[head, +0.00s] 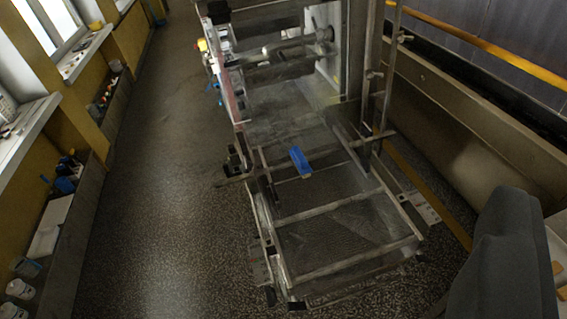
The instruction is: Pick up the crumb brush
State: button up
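A small blue object (301,162), which looks like the crumb brush, lies near the middle of the view. It rests on or just above the wire mesh of the enrober (335,234), close to a cross bar. It is too small to make out bristles or a handle clearly. My gripper's fingers do not show in this view, and nothing is seen touching the blue object.
Metal rails and cross bars frame the mesh, with an upright post (388,80) behind it at right. A long metal trough (470,125) runs along the right. A dark grey rounded shape (505,262) fills the lower right. Speckled floor (170,200) is clear at left.

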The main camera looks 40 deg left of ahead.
aim_at(300, 162)
jog(key=u, duration=0.1)
jog(key=i, duration=1)
jog(key=z, duration=0.1)
